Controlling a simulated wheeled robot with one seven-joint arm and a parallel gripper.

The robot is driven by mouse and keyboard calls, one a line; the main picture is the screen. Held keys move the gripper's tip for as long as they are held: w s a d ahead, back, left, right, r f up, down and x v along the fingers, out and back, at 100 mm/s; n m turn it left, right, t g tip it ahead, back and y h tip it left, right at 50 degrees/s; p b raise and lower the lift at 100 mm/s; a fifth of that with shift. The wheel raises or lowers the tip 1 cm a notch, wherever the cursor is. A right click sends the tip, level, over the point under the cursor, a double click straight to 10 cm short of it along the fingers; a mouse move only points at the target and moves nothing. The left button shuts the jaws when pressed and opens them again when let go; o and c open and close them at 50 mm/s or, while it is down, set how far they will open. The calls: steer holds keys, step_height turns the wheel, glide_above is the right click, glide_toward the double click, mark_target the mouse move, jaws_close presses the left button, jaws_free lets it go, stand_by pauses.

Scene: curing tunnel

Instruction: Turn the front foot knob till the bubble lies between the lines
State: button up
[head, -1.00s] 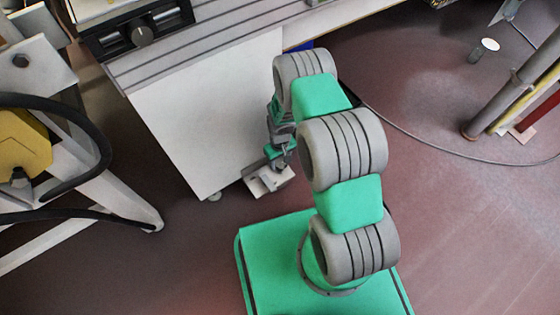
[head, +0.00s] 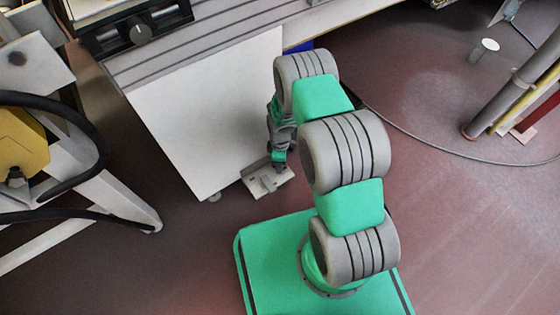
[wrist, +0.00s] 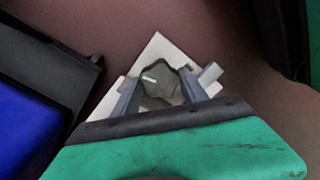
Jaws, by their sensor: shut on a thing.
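The front foot knob (wrist: 160,82) is a dark, lobed knob with a white mark, seen in the wrist view on a pale foot plate (wrist: 155,50). My gripper (wrist: 162,88) is shut on it, one finger on each side. In the head view my gripper (head: 279,162) points down at the foot plate (head: 262,185) beside the white cabinet's lower corner; the knob is hidden there. A short grey, rod-like piece (wrist: 210,73) sticks out right of the knob. I cannot make out a bubble or its lines in either view.
The white cabinet (head: 205,110) stands left of my arm. A black panel with a dial (head: 140,34) is above it. A yellow part and white frame legs (head: 120,200) stand at the left. A cable crosses the floor at right, near a grey post (head: 500,105).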

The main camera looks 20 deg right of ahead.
steer(key=shift+n, duration=1.4)
steer(key=o, duration=1.4)
step_height(320, 180, up, 8)
steer(key=p, duration=0.3)
steer(key=shift+f, duration=0.1)
steer(key=shift+s, duration=0.1)
